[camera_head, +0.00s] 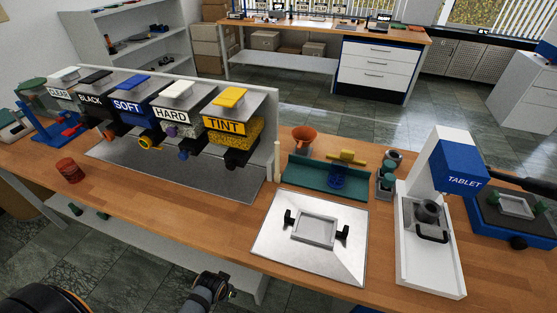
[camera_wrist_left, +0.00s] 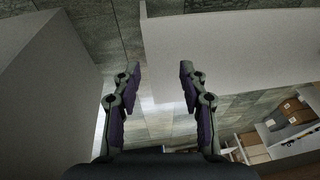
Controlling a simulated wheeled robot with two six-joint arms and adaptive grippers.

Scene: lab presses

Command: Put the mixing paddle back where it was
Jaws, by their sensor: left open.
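A yellow-handled tool with a blue cage-like head (camera_head: 338,177), which looks like the mixing paddle, is at the teal tray (camera_head: 300,178) on the wooden bench. I cannot tell whether it lies in the tray or rests on its edge. My left gripper (camera_wrist_left: 159,70) is open and empty in the left wrist view, above the floor and away from the bench tools. In the head view a grey part of my arm (camera_head: 210,288) shows at the bottom, in front of the bench edge. My right gripper is not visible.
Labelled dispensers (camera_head: 182,105) stand at the left of the bench. A metal plate with a square frame (camera_head: 270,240) lies in front of the teal tray. The white and blue tablet press (camera_head: 460,165) stands right. An orange funnel (camera_head: 304,136) is behind the tray. A red-brown container (camera_head: 70,170) stands left.

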